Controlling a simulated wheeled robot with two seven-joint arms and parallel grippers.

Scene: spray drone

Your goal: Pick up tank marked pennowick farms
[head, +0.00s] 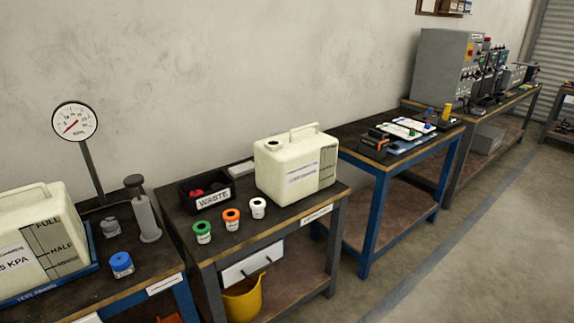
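The other tank (62,225) stands at the left in a blue tray (75,280), cut off by the picture edge. Its panel reads FULL and HALF, and its label shows "5 KPA" below smaller text that I cannot read. I cannot tell which tank bears the name Pennowick Farms. Neither of my grippers is in view.
A black WASTE bin (205,190) and green (203,232), orange (231,218) and white (258,208) caps stand near the middle tank. A pressure gauge (75,122), a grey pump (147,215) and a blue cap (121,264) are beside the left tank. Clear floor lies at right.

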